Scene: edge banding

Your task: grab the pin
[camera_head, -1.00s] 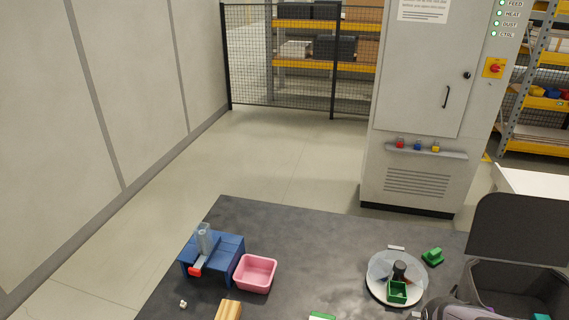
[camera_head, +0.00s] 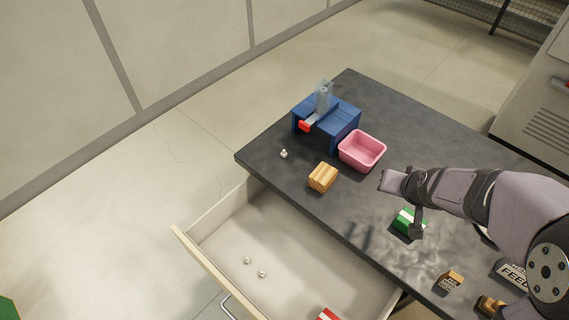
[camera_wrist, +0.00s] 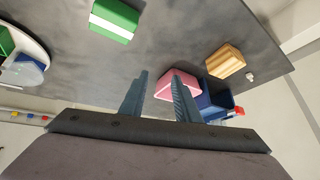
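A small whitish piece (camera_head: 284,153), which may be the pin, lies on the dark table near the blue stand; it also shows in the wrist view (camera_wrist: 251,76). Two similar small pieces, one (camera_head: 248,260) and another (camera_head: 262,274), lie in the open drawer (camera_head: 215,212). All are too small to identify surely. My gripper (camera_wrist: 160,74) is open, its two blue-grey fingers apart with nothing between them. It is above the table, away from the small pieces. In the head view my arm reaches in from the right; its fingers are hard to make out there.
A wooden block (camera_head: 323,177), a pink bin (camera_head: 362,150) and a blue stand (camera_head: 340,122) with a clear tube and red tip stand near the table's corner. A green-and-white box (camera_head: 408,222) is beneath my arm.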

